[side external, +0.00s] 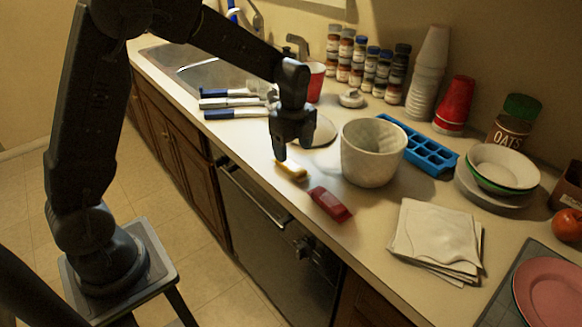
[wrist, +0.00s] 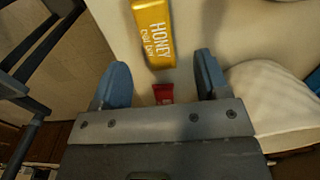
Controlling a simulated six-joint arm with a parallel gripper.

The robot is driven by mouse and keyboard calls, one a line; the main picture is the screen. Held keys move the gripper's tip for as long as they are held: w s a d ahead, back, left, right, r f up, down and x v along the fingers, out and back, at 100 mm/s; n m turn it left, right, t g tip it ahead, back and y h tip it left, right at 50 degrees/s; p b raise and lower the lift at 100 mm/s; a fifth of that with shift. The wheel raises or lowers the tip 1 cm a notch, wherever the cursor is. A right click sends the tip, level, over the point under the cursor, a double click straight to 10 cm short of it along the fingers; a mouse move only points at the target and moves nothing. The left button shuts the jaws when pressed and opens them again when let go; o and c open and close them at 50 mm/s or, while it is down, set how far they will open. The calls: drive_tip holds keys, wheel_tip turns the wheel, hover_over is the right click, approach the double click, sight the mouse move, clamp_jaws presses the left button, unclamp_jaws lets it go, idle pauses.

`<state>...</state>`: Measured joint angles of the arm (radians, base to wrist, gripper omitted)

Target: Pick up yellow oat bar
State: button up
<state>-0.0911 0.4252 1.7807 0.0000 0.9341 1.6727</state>
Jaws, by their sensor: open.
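The yellow oat bar (side external: 291,170) lies flat on the counter near its front edge in the side external view. In the wrist view the yellow bar (wrist: 153,32) carries the word "HONEY" and lies ahead of the fingertips, about in line with the gap. My gripper (side external: 292,148) is above the counter close to the bar, pointing down. In the wrist view my gripper (wrist: 160,82) is open, with nothing between its fingers. A red packet (side external: 330,204) lies near the yellow bar; a small red part of it (wrist: 163,93) shows between the fingers in the wrist view.
A white ribbed pot (side external: 372,153) stands right of the bar. A blue ice tray (side external: 420,146), white napkins (side external: 437,235) and stacked bowls (side external: 503,168) are further right. Blue-handled utensils (side external: 233,103) lie behind to the left. The counter's front edge is close to the bar.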

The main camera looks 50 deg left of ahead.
sight(291, 164)
wheel_tip(291, 164, down, 5)
drive_tip(key=shift+s+a+r, duration=0.1)
drive_tip(key=shift+s+a, duration=0.05)
drive_tip(key=c, duration=1)
